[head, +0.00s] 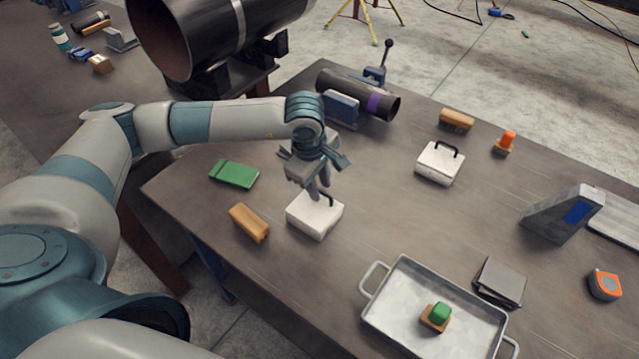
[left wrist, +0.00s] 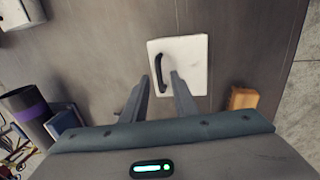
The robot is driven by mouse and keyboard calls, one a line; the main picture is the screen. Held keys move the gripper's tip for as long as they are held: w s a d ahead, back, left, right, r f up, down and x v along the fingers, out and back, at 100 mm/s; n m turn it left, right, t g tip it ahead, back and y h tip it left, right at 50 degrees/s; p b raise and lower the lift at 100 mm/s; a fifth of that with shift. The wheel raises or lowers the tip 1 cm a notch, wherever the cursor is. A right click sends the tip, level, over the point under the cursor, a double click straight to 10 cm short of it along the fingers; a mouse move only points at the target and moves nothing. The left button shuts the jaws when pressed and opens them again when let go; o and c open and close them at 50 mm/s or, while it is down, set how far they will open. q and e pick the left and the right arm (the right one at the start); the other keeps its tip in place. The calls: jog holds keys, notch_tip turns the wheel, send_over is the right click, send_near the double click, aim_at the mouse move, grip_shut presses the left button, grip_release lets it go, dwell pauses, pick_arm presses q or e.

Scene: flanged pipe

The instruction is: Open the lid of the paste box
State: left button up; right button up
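A white box (head: 313,217) with a black handle on top stands on the table below my left gripper, and its lid looks closed. A similar white box (head: 438,166) with a black handle stands farther right; no label shows which is the paste box. My left gripper (head: 322,190) points down just over the nearer box. In the left wrist view my left gripper (left wrist: 160,77) is open, its fingertips apart on either side of the black handle (left wrist: 160,72); I cannot tell if they touch it. The nearer box also shows in this view (left wrist: 190,62). My right gripper is not in view.
An orange-brown block (head: 249,222) and a green box (head: 233,174) lie left of the nearer box. A metal tray (head: 390,308) is at the front. A pipe with a purple band (head: 345,86) lies at the back. The table between the boxes is clear.

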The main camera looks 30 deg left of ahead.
pick_arm(q)
grip_shut()
dwell(1.3)
